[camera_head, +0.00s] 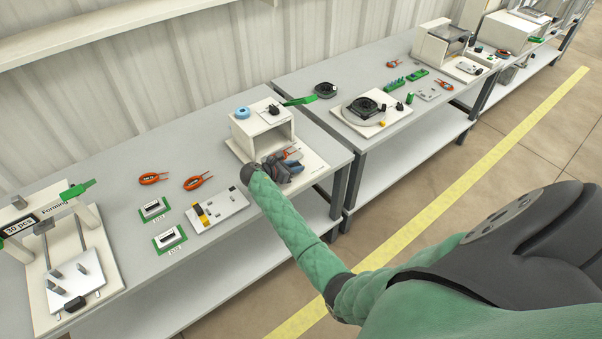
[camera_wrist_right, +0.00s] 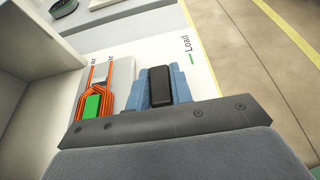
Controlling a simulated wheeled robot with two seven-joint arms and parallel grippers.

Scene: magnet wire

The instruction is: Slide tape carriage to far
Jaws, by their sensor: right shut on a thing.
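The tape carriage (camera_wrist_right: 121,75) is a grey plate at the white box station (camera_head: 262,132); an orange wire coil (camera_wrist_right: 91,92) with a green middle shows beside it. My right gripper (camera_head: 287,166) is low at the front opening of the station. In the right wrist view, its two blue fingers (camera_wrist_right: 160,80) are shut on a black knob (camera_wrist_right: 160,90) next to the grey plate. The fingers and wrist hide the knob's base and part of the carriage. My left gripper is not in view.
A "Load" mark (camera_wrist_right: 187,50) with a green bar is on the white base (camera_wrist_right: 200,75). Orange coils (camera_head: 196,182), small green-edged trays (camera_head: 169,239) and a forming fixture (camera_head: 75,270) stand to the left on the grey bench. Another bench (camera_head: 340,82) is behind right.

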